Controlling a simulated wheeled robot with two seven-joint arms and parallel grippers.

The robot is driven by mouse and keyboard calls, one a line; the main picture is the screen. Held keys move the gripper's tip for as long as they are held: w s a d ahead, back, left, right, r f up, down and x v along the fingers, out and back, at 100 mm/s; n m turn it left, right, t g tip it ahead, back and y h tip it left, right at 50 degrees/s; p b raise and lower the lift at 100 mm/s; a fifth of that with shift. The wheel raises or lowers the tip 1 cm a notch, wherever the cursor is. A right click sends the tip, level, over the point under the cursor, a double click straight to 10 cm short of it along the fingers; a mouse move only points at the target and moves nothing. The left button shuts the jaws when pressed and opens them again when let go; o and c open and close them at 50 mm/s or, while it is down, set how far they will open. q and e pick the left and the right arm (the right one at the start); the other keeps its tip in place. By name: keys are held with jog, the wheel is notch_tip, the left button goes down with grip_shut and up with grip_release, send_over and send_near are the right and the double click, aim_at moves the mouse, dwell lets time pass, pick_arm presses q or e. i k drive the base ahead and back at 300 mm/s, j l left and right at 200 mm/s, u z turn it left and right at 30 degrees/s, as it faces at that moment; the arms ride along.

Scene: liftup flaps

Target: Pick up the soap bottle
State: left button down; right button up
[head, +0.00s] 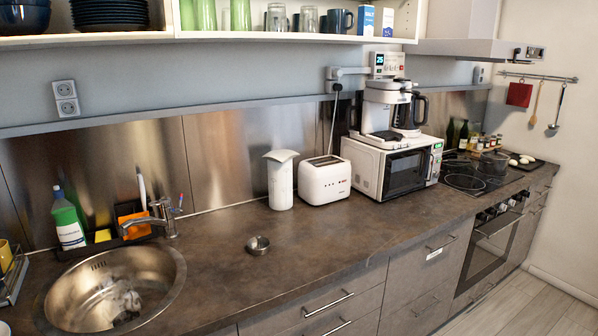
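Neither of my grippers shows in the head view.
The round sink (165,285) lies in front of the bottle, with the faucet (150,220) to the right. A dish rack (12,275) is at the left edge. An open shelf (290,37) hangs above.

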aim_at(70, 234)
jog(key=u, duration=1.35)
